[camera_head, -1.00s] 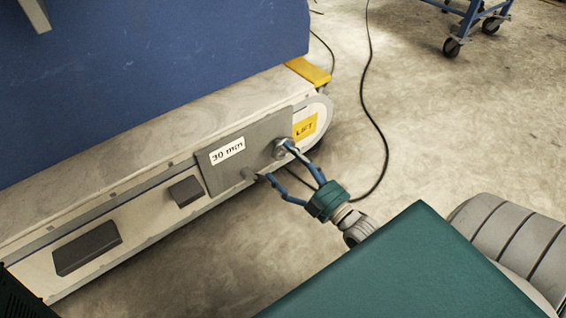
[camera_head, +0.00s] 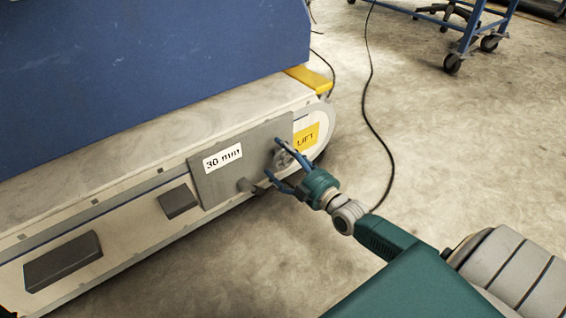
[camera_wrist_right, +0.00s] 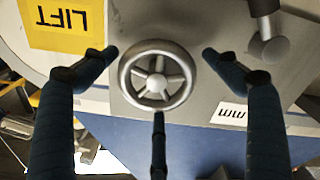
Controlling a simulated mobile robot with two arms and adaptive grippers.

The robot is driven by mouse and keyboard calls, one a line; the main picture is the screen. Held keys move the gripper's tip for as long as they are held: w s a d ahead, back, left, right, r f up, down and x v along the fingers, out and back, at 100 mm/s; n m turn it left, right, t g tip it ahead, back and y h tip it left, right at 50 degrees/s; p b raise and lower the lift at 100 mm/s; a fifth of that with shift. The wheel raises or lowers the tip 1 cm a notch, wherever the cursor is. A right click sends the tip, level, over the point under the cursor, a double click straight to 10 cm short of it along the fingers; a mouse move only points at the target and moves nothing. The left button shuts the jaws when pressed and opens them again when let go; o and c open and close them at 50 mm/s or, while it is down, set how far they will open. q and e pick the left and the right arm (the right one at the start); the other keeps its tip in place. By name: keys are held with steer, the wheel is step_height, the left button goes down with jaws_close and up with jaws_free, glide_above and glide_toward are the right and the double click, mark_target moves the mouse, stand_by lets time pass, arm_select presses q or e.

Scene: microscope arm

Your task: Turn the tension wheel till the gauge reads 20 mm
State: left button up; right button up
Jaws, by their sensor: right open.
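The tension wheel (camera_wrist_right: 183,82) is a small grey spoked handwheel on a grey plate (camera_head: 205,187). In the head view the wheel (camera_head: 285,158) is partly behind my right gripper (camera_head: 274,157). The gauge label (camera_head: 223,157) on the plate reads 30 mm; part of it shows upside down in the wrist view (camera_wrist_right: 229,114). My right gripper is open, its blue fingers spread around the wheel. In the wrist view two fingertips (camera_wrist_right: 160,52) stand either side of the wheel and a third is below it, with visible gaps. Contact cannot be told. My left gripper is not in view.
A grey knob (camera_wrist_right: 270,46) sticks out of the plate beside the wheel. A yellow LIFT sign (camera_head: 306,138) is on the machine's rounded end. A black cable (camera_head: 369,110) lies on the floor, and a blue wheeled cart (camera_head: 468,30) stands at the back right. Floor between is clear.

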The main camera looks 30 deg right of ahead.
steer(key=c, duration=1.1)
steer(key=shift+a, duration=0.1)
